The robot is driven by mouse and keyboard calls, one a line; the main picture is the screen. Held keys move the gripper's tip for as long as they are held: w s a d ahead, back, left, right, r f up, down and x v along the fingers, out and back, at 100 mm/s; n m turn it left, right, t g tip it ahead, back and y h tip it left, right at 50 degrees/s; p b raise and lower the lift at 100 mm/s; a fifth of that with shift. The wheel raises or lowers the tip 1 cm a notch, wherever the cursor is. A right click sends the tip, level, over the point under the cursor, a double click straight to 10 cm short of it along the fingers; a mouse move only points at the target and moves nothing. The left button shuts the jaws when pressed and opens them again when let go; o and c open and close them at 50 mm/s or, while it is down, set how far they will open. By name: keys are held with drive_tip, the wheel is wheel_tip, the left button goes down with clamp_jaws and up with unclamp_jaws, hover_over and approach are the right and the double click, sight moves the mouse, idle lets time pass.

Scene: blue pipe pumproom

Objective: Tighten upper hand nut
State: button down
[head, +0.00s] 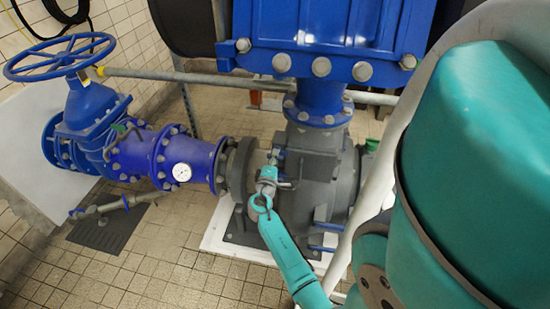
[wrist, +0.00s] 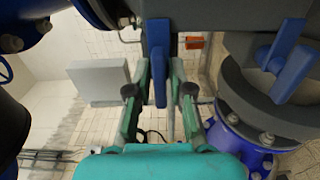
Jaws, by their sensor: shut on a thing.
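The upper hand nut (wrist: 159,68) is a blue bar-shaped handle in the middle of the wrist view, in front of a dark grey housing. My gripper (wrist: 160,72) has one green finger on each side of it and is shut on it. In the head view my gripper (head: 270,172) reaches the left face of the grey pump housing (head: 305,175), below the blue flange. There the gripper hides most of the nut. A second blue hand nut (wrist: 288,62) shows at the right of the wrist view, apart from my fingers.
A blue pipe with a round gauge (head: 181,172) and a valve with a blue handwheel (head: 60,57) stand to the left. A large blue bolted body (head: 310,45) is above. A white pipe (head: 375,185) runs beside my arm. Tiled floor (head: 150,265) is open at the lower left.

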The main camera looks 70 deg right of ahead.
drive_tip(key=c, duration=1.2)
unclamp_jaws()
drive_tip(key=s+a, duration=0.1)
drive_tip(key=a, duration=1.1)
